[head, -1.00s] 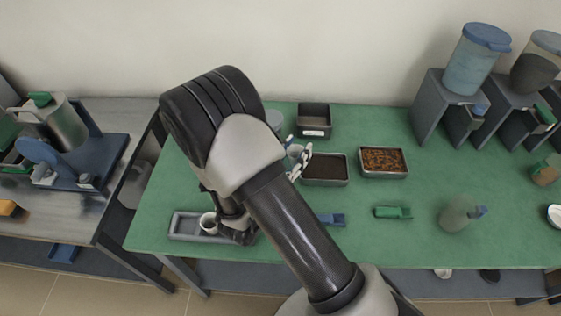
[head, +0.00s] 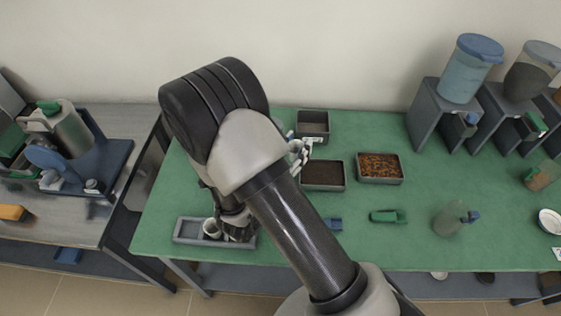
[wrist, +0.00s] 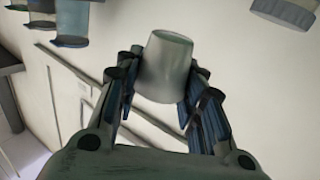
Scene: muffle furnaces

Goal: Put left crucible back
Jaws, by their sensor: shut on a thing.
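A small pale crucible (head: 211,228) shows upright at the long grey tray (head: 188,240) on the front left of the green table. My gripper (head: 225,230) reaches in from the right and is shut on this crucible. In the wrist view the fingers (wrist: 165,90) clasp the tapered crucible (wrist: 164,62) from both sides. The crucible appears inside the tray outline. I cannot tell whether its base touches the tray floor. My arm and gripper cover the right part of the tray, so anything there is hidden.
A dark-filled pan (head: 323,174), a brown-filled pan (head: 380,167) and an empty grey bin (head: 313,124) stand behind and right of my arm. A metal bench (head: 60,225) adjoins the left.

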